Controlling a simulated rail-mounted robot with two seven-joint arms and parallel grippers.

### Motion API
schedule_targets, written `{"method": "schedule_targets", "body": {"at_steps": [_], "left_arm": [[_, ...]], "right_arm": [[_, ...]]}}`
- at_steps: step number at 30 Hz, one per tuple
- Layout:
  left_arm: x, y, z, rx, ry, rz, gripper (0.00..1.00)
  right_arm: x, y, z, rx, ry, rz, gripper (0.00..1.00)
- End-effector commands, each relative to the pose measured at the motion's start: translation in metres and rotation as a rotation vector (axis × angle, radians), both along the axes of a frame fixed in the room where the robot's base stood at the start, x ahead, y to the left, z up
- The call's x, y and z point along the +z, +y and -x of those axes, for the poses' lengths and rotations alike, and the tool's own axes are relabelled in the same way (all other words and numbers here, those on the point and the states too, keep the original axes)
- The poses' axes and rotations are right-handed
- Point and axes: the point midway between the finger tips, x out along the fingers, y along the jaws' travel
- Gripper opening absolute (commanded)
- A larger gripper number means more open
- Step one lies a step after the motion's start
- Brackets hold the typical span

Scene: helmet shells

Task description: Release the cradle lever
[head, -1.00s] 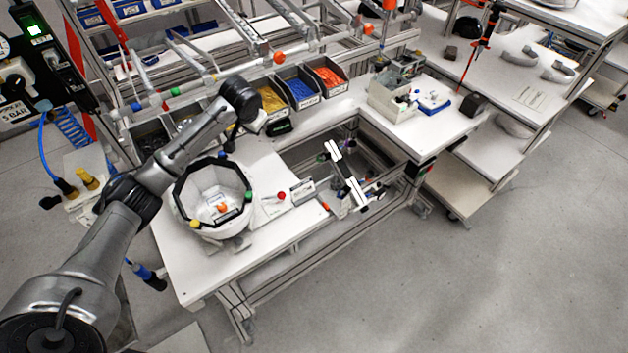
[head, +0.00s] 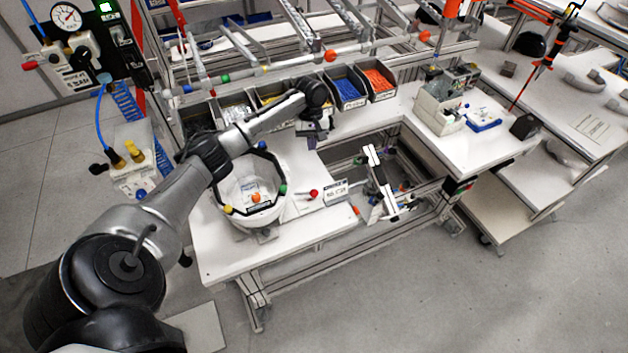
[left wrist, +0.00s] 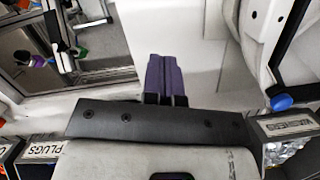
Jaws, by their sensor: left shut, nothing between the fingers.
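The white helmet shell (head: 232,196) sits in a dark-edged cradle with coloured knobs at the left of the white bench. A small lever with a red knob (head: 313,193) is on the bench just right of the shell, beside a printed label plate (head: 335,192). My left gripper (head: 312,142) is above the bench, behind the red knob and apart from it. Its purple fingers (left wrist: 165,75) are shut with nothing between them. In the left wrist view, the shell's edge (left wrist: 252,35) and a blue knob (left wrist: 281,102) are at the right; I cannot make out the red knob there.
Part bins, including a blue-filled one (head: 347,88) and an orange-filled one (head: 376,80), line the bench's back close to my left gripper. A rail frame with white bars (head: 380,182) stands right of the bench. A grey-white box (head: 440,108) is on the right bench.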

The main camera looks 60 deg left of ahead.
Motion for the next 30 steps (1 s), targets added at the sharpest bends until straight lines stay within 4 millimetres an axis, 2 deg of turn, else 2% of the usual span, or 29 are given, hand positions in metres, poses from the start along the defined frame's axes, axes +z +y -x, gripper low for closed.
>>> {"method": "schedule_targets", "body": {"at_steps": [6, 10, 24, 26, 30], "left_arm": [[-0.002, 0.0, 0.0, -0.002, 0.0, 0.0, 0.0], [-0.011, -0.002, 0.001, -0.002, 0.001, 0.0, 0.0], [-0.093, -0.017, 0.008, -0.002, 0.001, 0.002, 0.0], [-0.102, -0.019, 0.009, -0.001, 0.002, 0.001, 0.0], [-0.106, -0.035, 0.017, -0.005, 0.001, 0.0, 0.0]], "right_arm": [[0.0, 0.0, 0.0, 0.0, 0.0, 0.0, 0.0], [0.001, 0.0, 0.0, -0.001, 0.0, -0.001, 0.0], [0.006, 0.003, 0.0, -0.004, 0.0, -0.009, 0.0], [0.007, 0.003, 0.0, -0.004, 0.0, -0.009, 0.0], [0.016, 0.003, 0.0, -0.005, 0.001, -0.008, 0.0]]}}
